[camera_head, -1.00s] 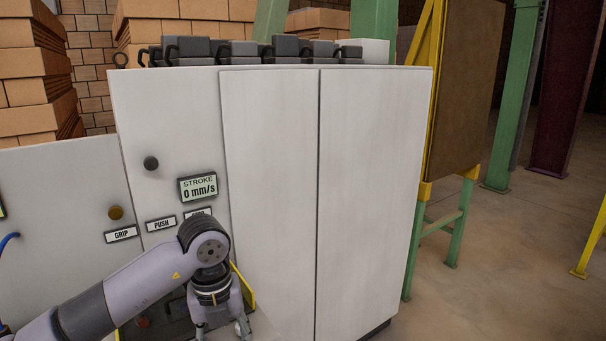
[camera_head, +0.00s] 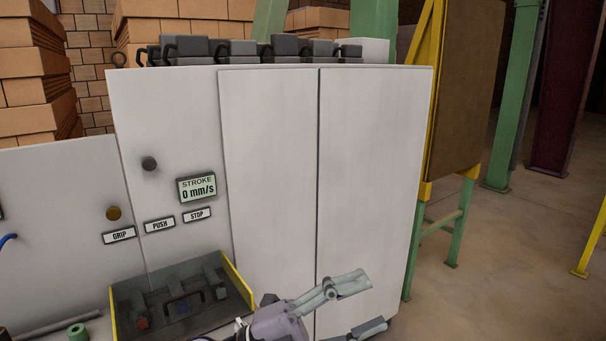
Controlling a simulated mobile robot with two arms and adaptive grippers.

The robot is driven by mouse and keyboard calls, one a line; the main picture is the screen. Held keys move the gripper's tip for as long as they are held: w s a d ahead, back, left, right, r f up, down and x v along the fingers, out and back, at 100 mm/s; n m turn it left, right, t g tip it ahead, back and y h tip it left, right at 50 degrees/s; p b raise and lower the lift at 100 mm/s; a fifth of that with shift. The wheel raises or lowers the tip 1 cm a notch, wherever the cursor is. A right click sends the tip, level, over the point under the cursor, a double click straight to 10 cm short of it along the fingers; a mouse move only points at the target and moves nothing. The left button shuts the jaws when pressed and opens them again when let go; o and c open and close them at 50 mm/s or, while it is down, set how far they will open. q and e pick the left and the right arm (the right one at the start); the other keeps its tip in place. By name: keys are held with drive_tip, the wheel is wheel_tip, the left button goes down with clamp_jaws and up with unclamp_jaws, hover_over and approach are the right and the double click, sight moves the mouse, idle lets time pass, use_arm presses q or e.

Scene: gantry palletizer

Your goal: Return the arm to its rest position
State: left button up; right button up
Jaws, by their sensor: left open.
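My left gripper (camera_head: 376,302) is at the bottom of the head view, in front of the lower part of the white cabinet (camera_head: 270,190). Its two grey fingers point right and are spread wide apart, with nothing between them. Only the gripper and a bit of the wrist show; the rest of the left arm is below the picture edge. My right arm and gripper are not seen.
A yellow-sided control box (camera_head: 243,285) with dark levers juts from the cabinet, left of the gripper. A green ring-shaped part (camera_head: 77,332) is at the lower left. A yellow and green frame (camera_head: 425,190) stands at right, with open floor (camera_head: 510,270) beyond.

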use_arm(q)
drive_tip(key=w+a+f+n+t+y, duration=0.1)
drive_tip(key=w+a+n+t+y, duration=0.3)
drive_tip(key=a+n+t+y, duration=0.4)
drive_tip(key=w+a+f+n+t+y, duration=0.25)
drive_tip(key=w+a+n+t, duration=0.2)
drive_tip(key=n+t, duration=0.55)
drive_tip(key=s+a+f+n+g+y, duration=0.2)
drive_tip(key=a+f+n+g+y, duration=0.3)
drive_tip(key=a+f+n+y, duration=0.8)
drive_tip(key=s+a+f+m+g+h, duration=0.1)
drive_tip(key=s+f+g, duration=0.6)
drive_tip(key=s+f, duration=0.4)
drive_tip(key=s+a+f+m+g+h, duration=0.1)
drive_tip(key=s+a+f+m+g, duration=0.1)
drive_tip(key=s+f+g, duration=0.65)
drive_tip(key=s+f+t, duration=0.1)
drive_tip(key=s+f, duration=0.2)
drive_tip(key=f, duration=1)
drive_tip(key=s+f, duration=0.3)
drive_tip(key=f, duration=1.1)
drive_tip(key=s+a+f, duration=0.2)
drive_tip(key=s+f, duration=1.4)
drive_tip(key=shift+s+a+g, duration=0.2)
drive_tip(key=shift+s+g, duration=0.2)
drive_tip(key=shift+g, duration=0.05)
